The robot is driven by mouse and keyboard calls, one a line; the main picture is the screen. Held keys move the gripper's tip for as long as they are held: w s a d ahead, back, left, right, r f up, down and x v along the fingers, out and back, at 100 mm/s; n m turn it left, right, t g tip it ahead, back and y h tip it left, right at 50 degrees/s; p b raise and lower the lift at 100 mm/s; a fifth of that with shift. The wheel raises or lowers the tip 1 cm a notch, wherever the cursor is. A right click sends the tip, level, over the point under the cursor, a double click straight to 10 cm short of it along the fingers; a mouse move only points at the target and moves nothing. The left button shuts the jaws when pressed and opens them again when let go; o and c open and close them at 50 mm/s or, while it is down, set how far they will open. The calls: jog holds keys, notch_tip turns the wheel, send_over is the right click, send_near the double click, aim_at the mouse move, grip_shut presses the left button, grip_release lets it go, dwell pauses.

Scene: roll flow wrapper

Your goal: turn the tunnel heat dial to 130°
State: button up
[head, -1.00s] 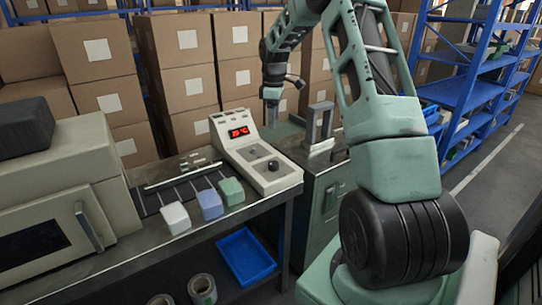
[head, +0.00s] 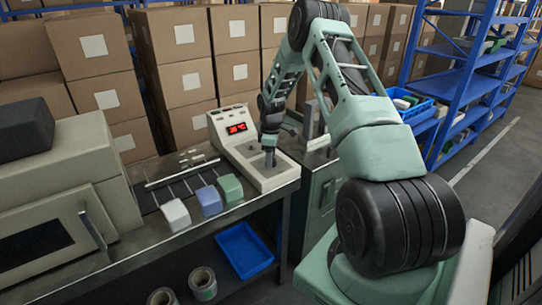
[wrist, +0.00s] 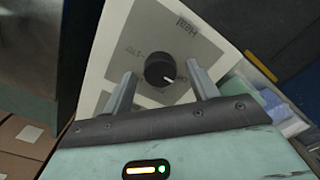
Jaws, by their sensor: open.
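The heat dial (wrist: 160,70) is a round black knob with a white pointer line, on a pale control panel marked "Heat" in the wrist view. My gripper (wrist: 160,82) is open, with one finger on each side of the dial; I cannot tell whether they touch it.
A white, a blue and a green block (head: 230,188) lie on the infeed left of the box. A beige machine (head: 60,190) stands at the left. A blue bin (head: 244,250) is below the bench. Cartons (head: 180,70) are stacked behind.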

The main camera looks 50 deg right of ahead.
jog(key=shift+f, duration=0.25)
jog(key=c, duration=1)
jog(key=shift+m, duration=0.3)
jog(key=m+b, duration=0.1)
jog(key=m, duration=0.4)
jog(key=shift+m+b, duration=0.3)
jog(key=shift+b, duration=0.1)
jog(key=m+b, duration=0.1)
jog(key=m, duration=0.4)
jog(key=shift+m, duration=0.3)
